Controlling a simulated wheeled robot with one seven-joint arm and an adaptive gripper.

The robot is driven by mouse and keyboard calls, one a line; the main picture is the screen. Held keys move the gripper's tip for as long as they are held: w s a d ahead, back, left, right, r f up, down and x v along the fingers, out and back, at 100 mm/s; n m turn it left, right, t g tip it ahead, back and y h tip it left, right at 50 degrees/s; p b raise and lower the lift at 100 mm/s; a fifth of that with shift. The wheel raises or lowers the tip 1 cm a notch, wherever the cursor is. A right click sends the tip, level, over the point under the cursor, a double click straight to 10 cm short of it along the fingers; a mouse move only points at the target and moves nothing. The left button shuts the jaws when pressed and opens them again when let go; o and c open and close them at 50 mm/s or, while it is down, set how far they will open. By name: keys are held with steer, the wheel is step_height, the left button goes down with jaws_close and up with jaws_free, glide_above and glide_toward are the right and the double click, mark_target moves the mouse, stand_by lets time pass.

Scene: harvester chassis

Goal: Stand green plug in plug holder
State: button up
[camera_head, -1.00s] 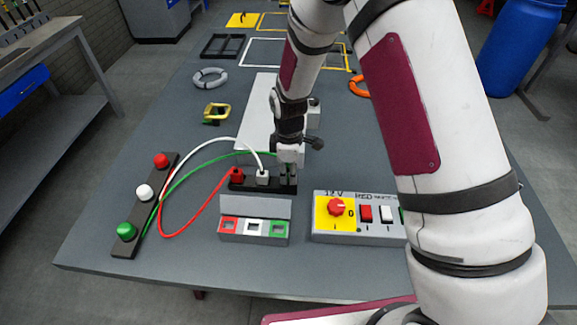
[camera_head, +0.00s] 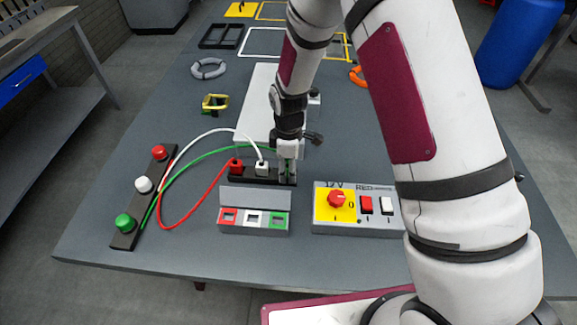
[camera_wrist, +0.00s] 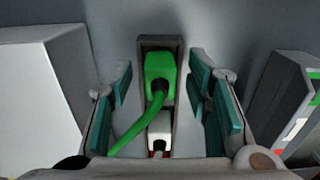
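The green plug (camera_wrist: 160,72) stands in the far end of the dark plug holder (camera_wrist: 160,43) in the wrist view, its green cable running down to the left. My gripper (camera_wrist: 166,88) is open, with one teal-padded finger on each side of the plug and holder. Gaps show between the pads and the plug. In the head view my gripper (camera_head: 288,172) is low over the right end of the holder (camera_head: 247,180) and mostly hides the green plug. The white plug (camera_head: 262,168) and red plug (camera_head: 236,166) stand in the holder to its left.
A box with red, white and green sockets (camera_head: 254,232) stands in front of the holder. A switch box (camera_head: 355,225) is at its right. A strip with red, white and green knobs (camera_head: 133,212) lies left. A white panel (camera_head: 258,95) lies behind.

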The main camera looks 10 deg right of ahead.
step_height(320, 180, up, 12)
stand_by(0.6)
stand_by(0.6)
